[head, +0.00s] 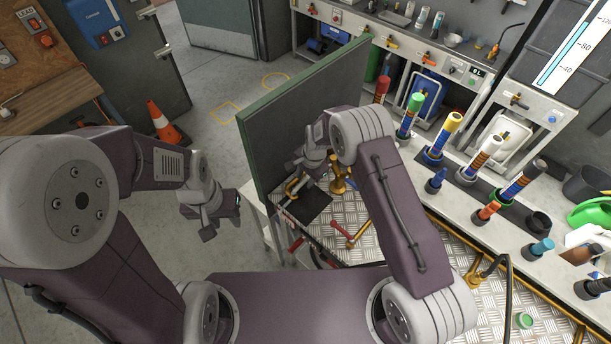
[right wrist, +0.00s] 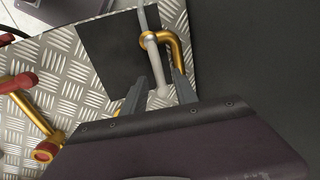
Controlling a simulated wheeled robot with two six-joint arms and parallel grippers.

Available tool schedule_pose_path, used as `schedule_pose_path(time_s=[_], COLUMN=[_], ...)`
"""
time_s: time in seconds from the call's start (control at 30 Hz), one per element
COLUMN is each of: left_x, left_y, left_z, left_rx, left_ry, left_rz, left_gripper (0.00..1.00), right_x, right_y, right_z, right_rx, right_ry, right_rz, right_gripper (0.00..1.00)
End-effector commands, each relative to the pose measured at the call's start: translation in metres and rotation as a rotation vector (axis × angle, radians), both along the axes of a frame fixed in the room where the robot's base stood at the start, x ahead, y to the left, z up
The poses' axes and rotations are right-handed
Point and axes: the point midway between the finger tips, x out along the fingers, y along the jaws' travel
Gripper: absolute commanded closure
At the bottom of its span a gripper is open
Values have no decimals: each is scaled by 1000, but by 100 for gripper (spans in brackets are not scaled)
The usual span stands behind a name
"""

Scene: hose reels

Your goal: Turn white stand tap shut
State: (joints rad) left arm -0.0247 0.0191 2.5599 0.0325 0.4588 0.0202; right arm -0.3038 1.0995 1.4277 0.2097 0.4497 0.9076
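In the right wrist view, a brass tap (right wrist: 174,42) with a curved spout stands on a black mat. A long pale grey-white lever (right wrist: 153,55) crosses its top. My right gripper (right wrist: 160,80) is open, with one finger on each side of the lever's near end. Gaps show between the lever and both fingers. In the head view the right gripper (head: 295,180) is over the black mat, and my wrist hides most of this tap. My left gripper (head: 218,213) hangs over the floor at the left, away from the taps; its finger opening is unclear.
A tall dark green panel (head: 300,110) stands beside my right gripper. Another brass tap with a red handle (head: 340,228) is on the metal tread plate. A brass fitting (head: 341,178) stands near my right wrist. Coloured cylinders (head: 450,130) line the bench at right. A cone (head: 165,122) stands on the floor.

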Motion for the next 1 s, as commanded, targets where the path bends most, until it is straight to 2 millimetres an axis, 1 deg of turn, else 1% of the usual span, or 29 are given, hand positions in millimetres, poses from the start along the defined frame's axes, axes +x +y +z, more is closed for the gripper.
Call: schedule_pose_path(time_s=[0.17,0.2,0.23,0.27,0.3,0.33,1.0], left_x=[0,0,0,0,0,0,0], left_y=[0,0,0,0,0,0,0], left_z=[0,0,0,0,0,0,0], left_rx=[0,0,0,0,0,0,0], left_ry=[0,0,0,0,0,0,0], left_rz=[0,0,0,0,0,0,0], left_gripper=[64,64,64,64,64,64,64], right_x=[0,0,0,0,0,0,1], right_y=[0,0,0,0,0,0,0], right_z=[0,0,0,0,0,0,1], right_rx=[1,0,1,1,1,1,1], right_ry=[-1,-1,-1,-1,-1,-1,-2], right_rz=[0,0,0,0,0,0,0], right_gripper=[65,71,79,87,98,100,100])
